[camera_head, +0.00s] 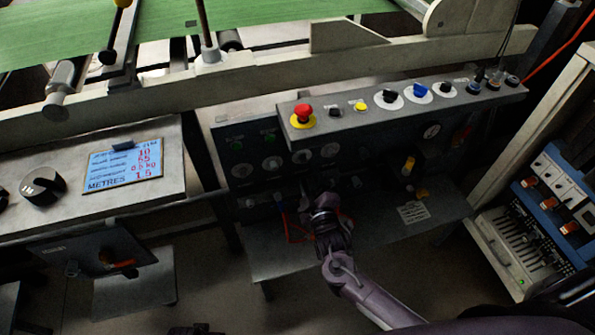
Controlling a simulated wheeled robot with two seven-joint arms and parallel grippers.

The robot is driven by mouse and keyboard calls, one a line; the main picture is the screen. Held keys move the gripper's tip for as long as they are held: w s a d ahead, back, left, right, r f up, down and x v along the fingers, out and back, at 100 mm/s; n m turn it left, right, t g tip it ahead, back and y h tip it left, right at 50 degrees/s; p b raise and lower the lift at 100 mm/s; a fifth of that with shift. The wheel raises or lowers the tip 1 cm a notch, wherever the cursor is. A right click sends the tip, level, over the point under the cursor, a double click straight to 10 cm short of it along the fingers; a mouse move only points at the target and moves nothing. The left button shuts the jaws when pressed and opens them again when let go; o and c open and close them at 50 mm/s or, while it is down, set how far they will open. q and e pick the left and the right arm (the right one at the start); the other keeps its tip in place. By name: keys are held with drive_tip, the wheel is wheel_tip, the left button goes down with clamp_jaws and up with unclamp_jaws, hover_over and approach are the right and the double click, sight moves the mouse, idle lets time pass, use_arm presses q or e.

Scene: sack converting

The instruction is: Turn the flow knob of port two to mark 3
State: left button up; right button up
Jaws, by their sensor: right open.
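My right gripper (322,203) is in front of the lower part of the dark valve panel (238,180), with its arm coming in from the lower right. Its jaws are open; the fingertips are small and dark, and I cannot tell whether they touch anything. Small fittings show beside it, one to the left (277,196) and one to the right (357,182). The gripper hides part of the panel between them. I cannot read any port number or flow mark, so I cannot tell which knob is port two's.
A ledge above the panel carries a red mushroom button (304,113), a black knob (387,96) and a blue knob (420,90). A grey shelf (385,228) lies below, with red hose near the gripper. A display (123,165) stands left; a blue rack (550,205) stands right.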

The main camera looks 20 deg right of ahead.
sight(303, 162)
drive_tip(key=shift+w+f+b, duration=0.1)
drive_tip(key=shift+w+b, duration=0.2)
drive_tip(key=shift+w, duration=2.1)
use_arm(q)
drive_tip(key=shift+w+d+r, duration=0.1)
drive_tip(key=shift+w+r, duration=0.05)
drive_tip(key=shift+r, duration=0.35)
drive_tip(key=shift+w+d+r, duration=0.1)
drive_tip(key=shift+w+r, duration=0.05)
drive_tip(key=shift+r, duration=0.35)
use_arm(e)
drive_tip(key=shift+c, duration=0.2)
clamp_jaws()
